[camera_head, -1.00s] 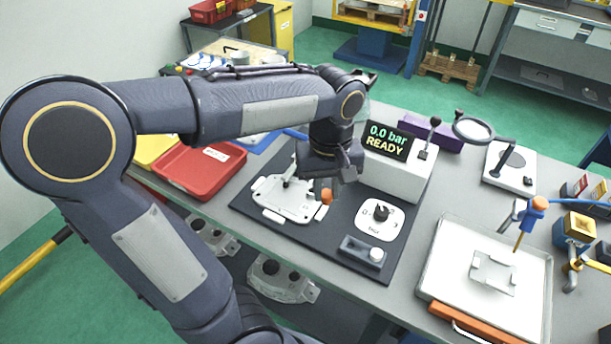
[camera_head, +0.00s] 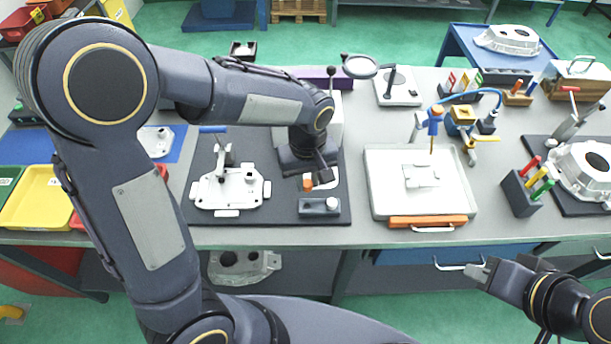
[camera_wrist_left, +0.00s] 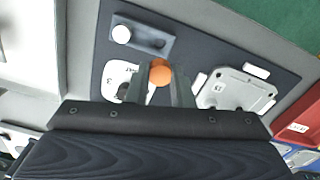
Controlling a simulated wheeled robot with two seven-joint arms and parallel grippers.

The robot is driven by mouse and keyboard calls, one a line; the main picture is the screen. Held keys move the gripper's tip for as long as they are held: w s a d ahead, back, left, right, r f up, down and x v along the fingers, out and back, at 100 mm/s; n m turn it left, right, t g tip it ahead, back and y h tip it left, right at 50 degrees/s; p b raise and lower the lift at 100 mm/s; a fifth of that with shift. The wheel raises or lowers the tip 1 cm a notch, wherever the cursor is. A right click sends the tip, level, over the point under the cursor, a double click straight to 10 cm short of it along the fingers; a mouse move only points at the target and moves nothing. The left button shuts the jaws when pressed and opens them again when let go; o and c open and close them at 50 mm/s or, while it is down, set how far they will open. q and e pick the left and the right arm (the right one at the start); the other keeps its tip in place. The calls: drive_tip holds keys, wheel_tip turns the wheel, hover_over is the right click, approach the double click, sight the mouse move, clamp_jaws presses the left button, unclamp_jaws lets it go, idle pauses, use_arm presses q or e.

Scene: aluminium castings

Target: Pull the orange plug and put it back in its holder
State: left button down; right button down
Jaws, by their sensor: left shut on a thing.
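My left gripper (camera_head: 310,183) is shut on the orange plug (camera_head: 307,182), its rounded orange end showing between the fingers in the left wrist view (camera_wrist_left: 160,74). It holds the plug over the dark mat, right of the pale casting (camera_head: 230,190) and in front of the white plate (camera_wrist_left: 117,75), which it partly covers. A grey block holder (camera_head: 312,208) with a white plug (camera_head: 332,203) at one end lies just in front. In the wrist view it has a dark recess beside the white plug. My right gripper (camera_head: 478,271) is off the table's front edge; its finger gap is unclear.
A white tray (camera_head: 380,200) with an orange handle stands right of the mat. A dark rack (camera_head: 518,196) holds red, yellow and green tools. Yellow (camera_head: 38,205) and red bins are at left. The grey test box stands behind my left gripper.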

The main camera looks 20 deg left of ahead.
use_arm(q)
drive_tip(key=shift+f+b, duration=2.3)
drive_tip(key=shift+f, duration=0.6)
drive_tip(key=shift+f+b, duration=1.05)
drive_tip(key=shift+f, duration=0.2)
drive_tip(key=c, duration=1.2)
unclamp_jaws()
wheel_tip(320, 180, up, 8)
drive_tip(key=shift+f, duration=0.1)
